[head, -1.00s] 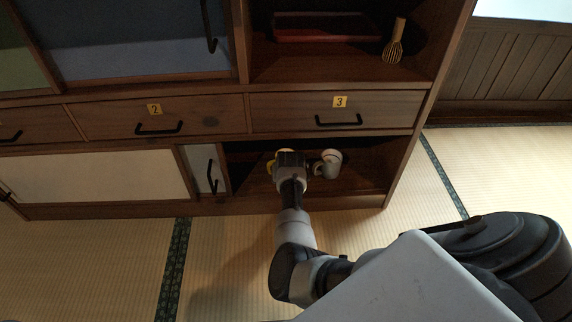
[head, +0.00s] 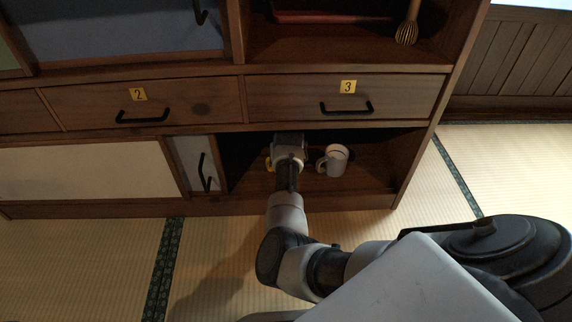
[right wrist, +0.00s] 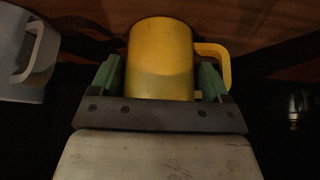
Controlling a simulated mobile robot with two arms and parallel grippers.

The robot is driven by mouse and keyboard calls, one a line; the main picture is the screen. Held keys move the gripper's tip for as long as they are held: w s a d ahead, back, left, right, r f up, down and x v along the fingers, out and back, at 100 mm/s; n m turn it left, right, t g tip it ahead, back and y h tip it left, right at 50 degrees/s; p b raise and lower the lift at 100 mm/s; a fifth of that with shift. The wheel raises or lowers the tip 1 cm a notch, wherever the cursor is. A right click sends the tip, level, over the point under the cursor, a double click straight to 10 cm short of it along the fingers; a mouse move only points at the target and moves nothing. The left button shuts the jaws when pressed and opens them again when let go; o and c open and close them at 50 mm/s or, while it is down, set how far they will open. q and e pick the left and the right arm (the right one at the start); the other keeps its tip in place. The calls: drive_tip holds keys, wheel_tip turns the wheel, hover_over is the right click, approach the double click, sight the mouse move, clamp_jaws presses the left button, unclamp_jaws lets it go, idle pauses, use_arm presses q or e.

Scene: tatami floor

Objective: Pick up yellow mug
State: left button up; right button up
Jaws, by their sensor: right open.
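The yellow mug (right wrist: 162,60) stands in the open lower compartment of the cabinet. In the right wrist view its body is between the two green fingers of my right gripper (right wrist: 159,78), and its handle sticks out to the right, behind the right finger. The gripper is open around the mug; I cannot tell whether either finger touches it. In the head view only a sliver of the yellow mug (head: 268,164) shows left of my right gripper (head: 289,140), which hides the rest. My left gripper is not in view.
A whitish mug (head: 335,160) stands just right of my gripper in the head view; it also shows at the left of the right wrist view (right wrist: 25,60). Drawer 3 (head: 300,98) is directly above the compartment. A small sliding door (head: 194,165) bounds its left.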

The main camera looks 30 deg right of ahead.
drive_tip(key=c, duration=0.8)
drive_tip(key=shift+o, duration=0.3)
drive_tip(key=shift+r, duration=0.1)
